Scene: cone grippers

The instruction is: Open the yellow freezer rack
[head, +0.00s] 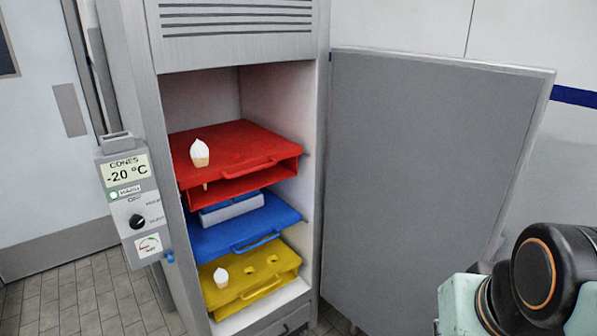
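The yellow freezer rack (238,288) is the lowest of the coloured racks in the open freezer, in the head view. A handle (262,289) runs along its front edge. A small white-topped cone (221,277) stands at its left, and holes show in its top. I cannot tell how far the rack is pulled out. My gripper is out of view; only part of my arm shows at the lower right, to the right of the freezer.
A blue rack (235,238) with a pale box on it is above the yellow one, and a red rack (240,145) with a cone is higher. The freezer door (420,170) stands wide open to the right. A control box (130,205) hangs at the left.

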